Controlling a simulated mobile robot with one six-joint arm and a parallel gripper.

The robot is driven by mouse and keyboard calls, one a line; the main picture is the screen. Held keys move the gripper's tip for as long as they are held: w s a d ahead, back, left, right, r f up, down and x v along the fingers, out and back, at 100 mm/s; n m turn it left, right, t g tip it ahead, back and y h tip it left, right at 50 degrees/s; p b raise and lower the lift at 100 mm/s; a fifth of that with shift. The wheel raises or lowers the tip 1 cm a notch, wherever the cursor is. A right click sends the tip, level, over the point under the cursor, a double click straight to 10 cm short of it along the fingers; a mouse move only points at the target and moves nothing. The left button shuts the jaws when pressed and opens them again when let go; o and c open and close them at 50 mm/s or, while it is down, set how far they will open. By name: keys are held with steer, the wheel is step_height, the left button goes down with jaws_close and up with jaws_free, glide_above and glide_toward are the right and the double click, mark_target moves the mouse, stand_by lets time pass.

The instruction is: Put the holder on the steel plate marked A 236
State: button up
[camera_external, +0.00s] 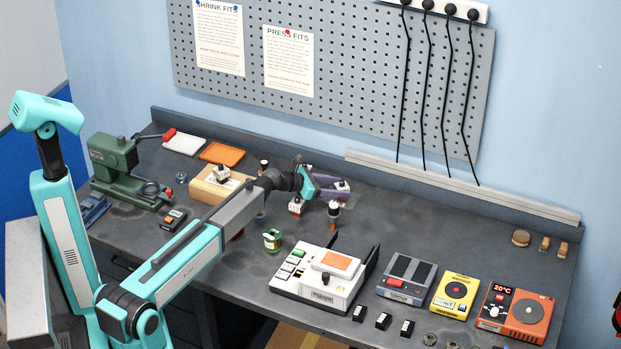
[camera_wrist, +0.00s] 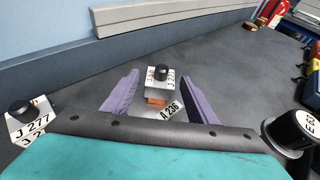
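The steel plate marked A 236 (camera_wrist: 170,110) lies on the bench between my fingers in the wrist view. A pale metal holder with a black knob (camera_wrist: 160,80) stands upright at the plate's far side, with a copper-coloured piece under its front. Its lettering is too small to read, and I cannot tell how its base meets the plate. My gripper (camera_wrist: 161,76) is open, with its purple fingers on either side of the holder and a gap to each. In the external view my gripper (camera_external: 344,188) is low over the bench, hiding most of the plate.
A similar block marked J 277 (camera_wrist: 22,112) stands at left in the wrist view. A dark cylindrical piece with a white label (camera_wrist: 292,132) stands close at right. A white keypad unit (camera_external: 318,278) and a green jar (camera_external: 272,240) are nearer the bench front.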

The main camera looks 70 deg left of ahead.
steer(key=shift+r, duration=0.15)
steer(key=b+v, duration=0.2)
steer(key=v, duration=1)
stand_by(0.4)
stand_by(0.7)
